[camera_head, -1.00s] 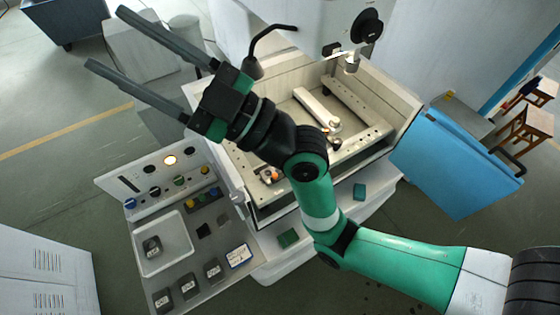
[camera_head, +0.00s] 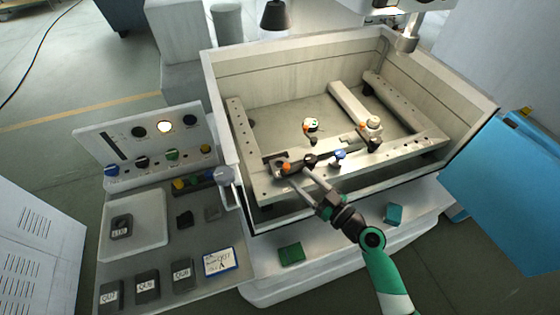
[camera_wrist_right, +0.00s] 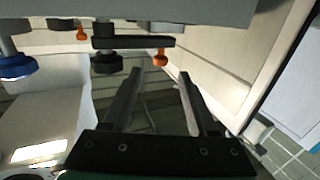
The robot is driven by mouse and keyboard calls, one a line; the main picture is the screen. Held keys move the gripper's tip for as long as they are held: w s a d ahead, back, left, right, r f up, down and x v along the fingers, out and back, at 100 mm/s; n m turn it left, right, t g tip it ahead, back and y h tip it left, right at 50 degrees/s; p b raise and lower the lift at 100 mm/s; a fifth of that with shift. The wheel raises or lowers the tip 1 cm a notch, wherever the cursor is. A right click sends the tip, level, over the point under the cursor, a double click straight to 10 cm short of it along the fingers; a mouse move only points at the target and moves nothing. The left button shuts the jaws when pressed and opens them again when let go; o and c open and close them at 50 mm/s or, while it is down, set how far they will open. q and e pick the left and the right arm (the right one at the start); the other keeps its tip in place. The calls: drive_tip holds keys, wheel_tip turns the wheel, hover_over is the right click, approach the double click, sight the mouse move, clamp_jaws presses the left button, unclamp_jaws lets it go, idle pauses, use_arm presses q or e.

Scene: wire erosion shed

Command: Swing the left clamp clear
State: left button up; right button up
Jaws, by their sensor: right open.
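The left clamp (camera_head: 281,160) sits on the front rail of the tank, with a dark bar and an orange part. In the right wrist view a dark clamp bar (camera_wrist_right: 140,42) shows with a black knob (camera_wrist_right: 105,63) and an orange end (camera_wrist_right: 160,57). My right gripper (camera_head: 297,174) is open just in front of the left clamp, its fingers pointing at it. In the wrist view the open fingers (camera_wrist_right: 160,74) have nothing between them; the orange end lies just beyond the tips. Whether a finger touches the clamp cannot be told. My left gripper is out of view.
The tank (camera_head: 222,105) has high walls around the rails. A black knob (camera_head: 310,160) and a blue knob (camera_head: 338,155) stand close to the right of the left clamp. A control panel (camera_head: 130,150) and a white tray (camera_head: 150,240) lie left of the tank.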

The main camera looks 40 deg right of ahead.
drive_tip(key=w, duration=1)
drive_tip(key=shift+w+r, duration=0.1)
drive_tip(key=shift+c, duration=0.3)
clamp_jaws()
idle(0.7)
